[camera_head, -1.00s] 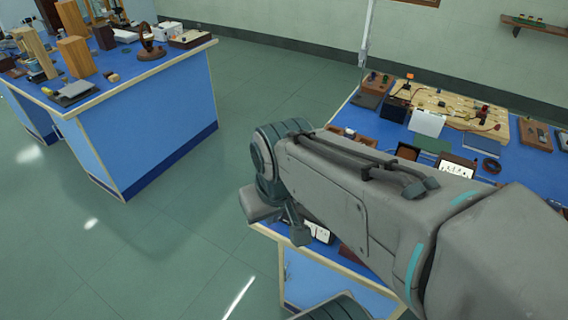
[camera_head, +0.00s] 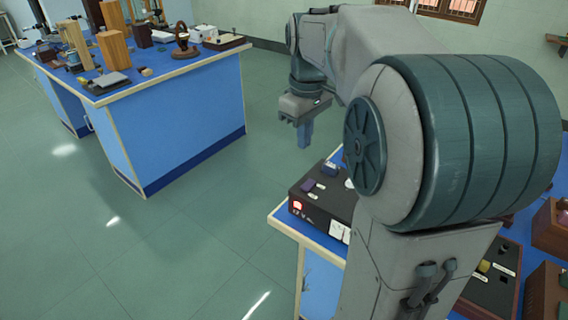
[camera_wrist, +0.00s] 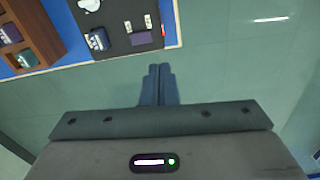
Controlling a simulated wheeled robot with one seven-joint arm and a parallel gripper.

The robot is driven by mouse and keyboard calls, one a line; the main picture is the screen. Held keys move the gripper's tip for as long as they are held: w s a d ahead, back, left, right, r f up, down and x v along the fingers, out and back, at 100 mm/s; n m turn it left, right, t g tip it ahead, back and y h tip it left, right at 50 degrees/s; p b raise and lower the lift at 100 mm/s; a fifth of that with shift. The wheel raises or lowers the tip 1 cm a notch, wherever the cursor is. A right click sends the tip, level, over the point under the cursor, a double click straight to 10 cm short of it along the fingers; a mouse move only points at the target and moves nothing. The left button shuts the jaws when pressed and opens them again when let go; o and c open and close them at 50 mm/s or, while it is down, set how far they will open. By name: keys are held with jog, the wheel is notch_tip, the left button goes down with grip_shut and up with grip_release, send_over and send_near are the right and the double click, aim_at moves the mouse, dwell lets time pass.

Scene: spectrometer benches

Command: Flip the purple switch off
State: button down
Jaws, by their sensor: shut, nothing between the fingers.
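The purple switch (camera_head: 307,186) sits on top of a black box (camera_head: 298,203) near the left corner of the near bench. In the wrist view the purple switch (camera_wrist: 141,38) lies on the dark box top (camera_wrist: 119,18), a little beyond my fingertips. My gripper (camera_head: 304,146) is shut and empty, pointing down in the air past the bench edge. In the wrist view its fingers (camera_wrist: 157,68) are together, apart from the switch, over the floor side. My arm hides part of the box.
A blue switch (camera_head: 331,168) shares the box top with the purple one. The floor between the benches is clear.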

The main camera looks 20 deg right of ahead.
aim_at(306, 186)
jog(key=w+d, duration=0.1)
jog(key=w+d+f+n+b, duration=0.1)
jog(key=shift+w+d, duration=0.25)
jog(key=shift+w, duration=0.1)
jog(key=shift+f, duration=0.15)
notch_tip(306, 186, down, 14)
jog(key=shift+r+b, duration=0.1)
jog(key=shift+b, duration=0.7)
